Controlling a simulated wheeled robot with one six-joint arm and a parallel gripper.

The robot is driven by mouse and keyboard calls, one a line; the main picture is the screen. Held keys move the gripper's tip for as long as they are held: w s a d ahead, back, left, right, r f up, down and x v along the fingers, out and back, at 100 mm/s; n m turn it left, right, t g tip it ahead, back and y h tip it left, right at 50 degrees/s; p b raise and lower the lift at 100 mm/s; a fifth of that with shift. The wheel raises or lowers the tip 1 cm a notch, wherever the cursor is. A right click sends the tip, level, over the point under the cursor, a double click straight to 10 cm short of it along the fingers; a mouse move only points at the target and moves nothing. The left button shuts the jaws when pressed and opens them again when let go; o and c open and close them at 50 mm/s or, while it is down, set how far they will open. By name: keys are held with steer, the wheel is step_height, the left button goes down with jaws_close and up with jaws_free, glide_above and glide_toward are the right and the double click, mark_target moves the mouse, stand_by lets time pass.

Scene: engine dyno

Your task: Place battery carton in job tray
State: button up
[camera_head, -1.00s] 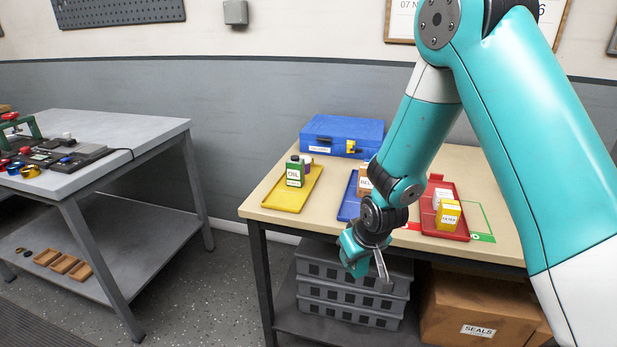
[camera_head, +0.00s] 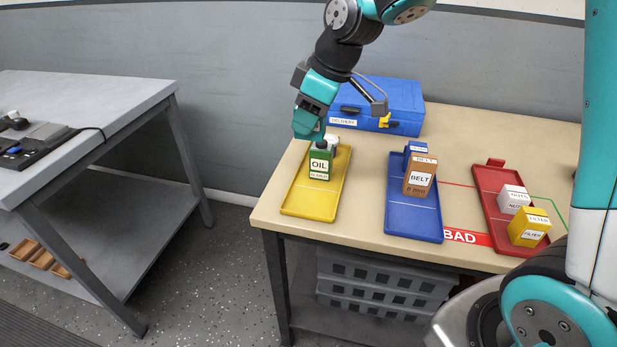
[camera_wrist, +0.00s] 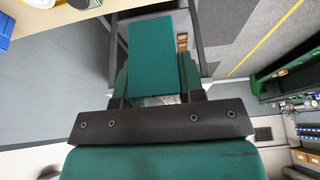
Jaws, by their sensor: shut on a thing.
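My gripper (camera_head: 310,110) is shut on a teal-green box, which I take to be the battery carton (camera_wrist: 152,45). In the wrist view the box sits between the two teal fingers; no readable label shows. In the head view the carton (camera_head: 305,126) appears by the far left end of the yellow tray (camera_head: 299,205), close to the oil bottle (camera_head: 320,162); its height above the table is hard to tell. A blue tray (camera_head: 412,226) and a red tray (camera_head: 490,183) lie to the right. No tray carries a readable "job" label.
A white-topped bottle stands behind the oil. The blue tray holds a belt box (camera_head: 420,177) and a blue box (camera_head: 414,148). The red tray holds a white box (camera_head: 513,199) and a yellow filter box (camera_head: 530,227). A blue delivery case (camera_head: 405,103) stands at the back.

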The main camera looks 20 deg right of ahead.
step_height(320, 180, down, 17)
steer(key=shift+d+r+b, duration=0.1)
steer(key=shift+b, duration=0.3)
steer(key=shift+f, duration=0.2)
steer(key=o, duration=1)
steer(key=shift+r, duration=0.1)
